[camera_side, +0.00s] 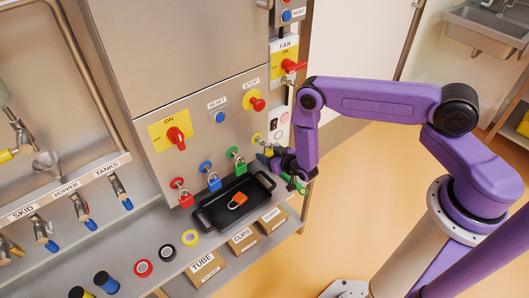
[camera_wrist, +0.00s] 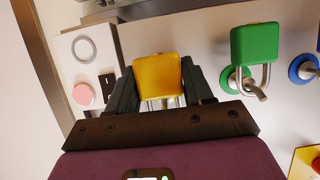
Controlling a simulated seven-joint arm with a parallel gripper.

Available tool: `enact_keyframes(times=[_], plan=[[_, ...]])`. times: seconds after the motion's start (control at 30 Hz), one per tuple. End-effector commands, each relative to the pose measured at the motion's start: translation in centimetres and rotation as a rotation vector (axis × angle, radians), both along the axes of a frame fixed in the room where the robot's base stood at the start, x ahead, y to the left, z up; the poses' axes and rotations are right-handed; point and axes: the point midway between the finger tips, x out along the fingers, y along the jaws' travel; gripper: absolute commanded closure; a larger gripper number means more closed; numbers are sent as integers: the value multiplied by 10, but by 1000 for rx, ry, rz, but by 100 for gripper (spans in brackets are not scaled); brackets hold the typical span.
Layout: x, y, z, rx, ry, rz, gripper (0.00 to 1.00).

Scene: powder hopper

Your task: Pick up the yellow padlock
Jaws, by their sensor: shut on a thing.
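The yellow padlock (camera_wrist: 158,76) is between the two dark fingers of my gripper (camera_wrist: 158,90) in the wrist view, its metal shackle partly hidden behind the gripper's front. My gripper is shut on its body. In the side view, my gripper (camera_side: 273,157) is at the lower right of the steel panel, and a small part of the yellow padlock (camera_side: 268,151) shows at its tip. It is close to a yellow ring (camera_side: 256,138) on the panel. I cannot tell whether the shackle is still on its hook.
Green (camera_side: 239,166), blue (camera_side: 213,183) and red (camera_side: 185,199) padlocks hang to the left. Below is a black tray (camera_side: 212,214) with an orange padlock (camera_side: 238,199). Labelled cardboard boxes (camera_side: 206,270) stand in front. A white panel with a pink button (camera_wrist: 82,94) is beside my gripper.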

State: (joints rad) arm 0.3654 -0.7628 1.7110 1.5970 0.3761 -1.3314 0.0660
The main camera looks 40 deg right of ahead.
Motion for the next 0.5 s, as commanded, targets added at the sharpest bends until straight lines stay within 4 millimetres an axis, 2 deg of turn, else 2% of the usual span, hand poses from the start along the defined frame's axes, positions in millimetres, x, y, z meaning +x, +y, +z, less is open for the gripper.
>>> enact_keyframes(times=[0.3,0.5], plan=[[-85,1,-1,-5,7,6,81],[-127,1,0,-5,3,5,81]])
